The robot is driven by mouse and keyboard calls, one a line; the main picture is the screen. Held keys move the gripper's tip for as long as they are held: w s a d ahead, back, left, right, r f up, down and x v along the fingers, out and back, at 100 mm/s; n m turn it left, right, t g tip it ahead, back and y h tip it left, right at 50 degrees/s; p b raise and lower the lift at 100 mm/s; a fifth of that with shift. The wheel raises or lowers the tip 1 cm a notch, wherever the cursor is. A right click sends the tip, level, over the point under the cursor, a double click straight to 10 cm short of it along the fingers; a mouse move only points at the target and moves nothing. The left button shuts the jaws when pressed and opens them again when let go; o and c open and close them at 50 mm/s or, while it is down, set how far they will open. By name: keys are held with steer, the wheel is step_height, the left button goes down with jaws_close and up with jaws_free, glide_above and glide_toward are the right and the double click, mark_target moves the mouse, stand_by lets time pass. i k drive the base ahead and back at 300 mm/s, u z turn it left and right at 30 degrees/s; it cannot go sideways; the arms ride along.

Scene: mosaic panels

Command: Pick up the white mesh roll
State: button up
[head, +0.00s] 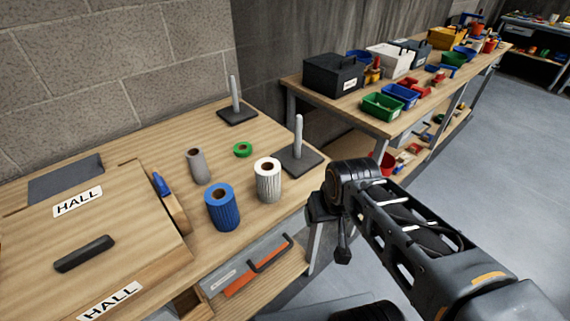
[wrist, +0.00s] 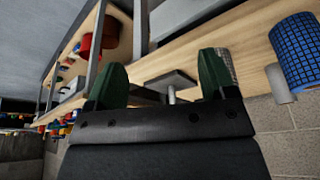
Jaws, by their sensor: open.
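The white mesh roll (head: 268,180) stands upright on the wooden workbench (head: 140,155) near its right front edge, with a brown core showing at its top. My gripper (head: 325,210) is to the right of the roll and apart from it, off the bench's front edge. In the wrist view my gripper (wrist: 160,65) shows two dark green fingers spread apart with nothing held between them. A pale mesh surface, likely the white roll (wrist: 229,62), shows just beside the right finger, which hides part of it.
A blue mesh roll (head: 222,207), a grey roll (head: 197,165) and a green tape ring (head: 242,149) stand near the white roll. Two upright posts on dark bases (head: 298,158) (head: 237,112) are behind it. A HALL board (head: 100,230) lies left.

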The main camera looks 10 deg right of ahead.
mark_target(269, 181)
steer(key=k, duration=1.25)
steer(key=u, duration=0.9)
steer(key=i, duration=1.2)
steer(key=z, duration=0.25)
